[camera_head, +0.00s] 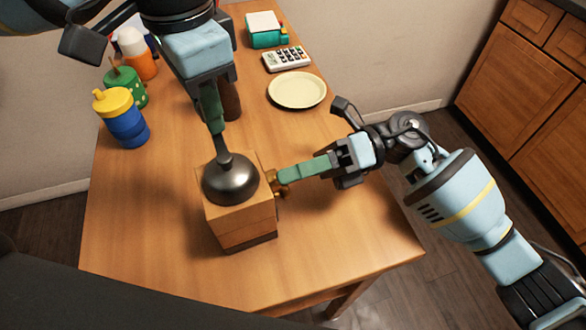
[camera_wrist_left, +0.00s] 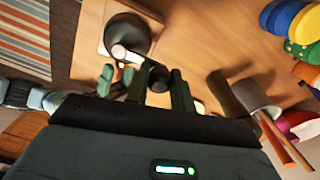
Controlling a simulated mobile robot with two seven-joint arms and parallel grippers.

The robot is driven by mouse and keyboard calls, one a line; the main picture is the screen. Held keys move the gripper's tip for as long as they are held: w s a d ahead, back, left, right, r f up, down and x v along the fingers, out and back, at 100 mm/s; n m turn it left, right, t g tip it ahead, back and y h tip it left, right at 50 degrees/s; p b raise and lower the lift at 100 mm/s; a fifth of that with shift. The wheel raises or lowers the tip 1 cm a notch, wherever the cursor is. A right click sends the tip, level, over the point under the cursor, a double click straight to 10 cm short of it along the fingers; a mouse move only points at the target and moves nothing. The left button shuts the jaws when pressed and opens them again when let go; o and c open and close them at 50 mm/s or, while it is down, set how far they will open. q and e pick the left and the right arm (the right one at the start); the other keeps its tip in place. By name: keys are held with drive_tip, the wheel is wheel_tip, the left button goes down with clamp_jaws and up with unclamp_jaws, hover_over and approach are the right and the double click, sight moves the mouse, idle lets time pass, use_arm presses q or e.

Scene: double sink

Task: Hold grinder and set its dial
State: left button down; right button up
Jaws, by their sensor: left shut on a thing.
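The grinder is a wooden box (camera_head: 237,217) with a dark metal dome (camera_head: 231,181) on top, standing upright on the table. My left gripper (camera_head: 216,127) comes down from above and is shut on the grinder's crank handle; the left wrist view shows its dark knob (camera_wrist_left: 159,76) between the two green fingers. The brass dial (camera_head: 275,184) is on the grinder's right side. My right gripper (camera_head: 287,176) has its green fingertips at the dial, seemingly touching it. The fingers overlap in the head view, so their opening is hidden.
A blue and yellow cup (camera_head: 126,124), a green jar (camera_head: 127,86) and an orange bottle (camera_head: 137,54) stand at the left. A cream plate (camera_head: 297,90), a calculator (camera_head: 287,59) and a teal box (camera_head: 266,31) lie at the back. The table's front is clear.

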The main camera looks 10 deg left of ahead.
drive_tip(key=v, duration=1.2)
drive_tip(key=shift+s+r+n+t, duration=0.1)
drive_tip(key=shift+n+t, duration=0.1)
drive_tip(key=shift+n, duration=0.65)
drive_tip(key=shift+s+r+n+t, duration=0.1)
drive_tip(key=shift+s+n+t, duration=0.1)
drive_tip(key=shift+n, duration=0.65)
drive_tip(key=x, duration=1.2)
drive_tip(key=shift+w, duration=0.1)
drive_tip(key=c, duration=1)
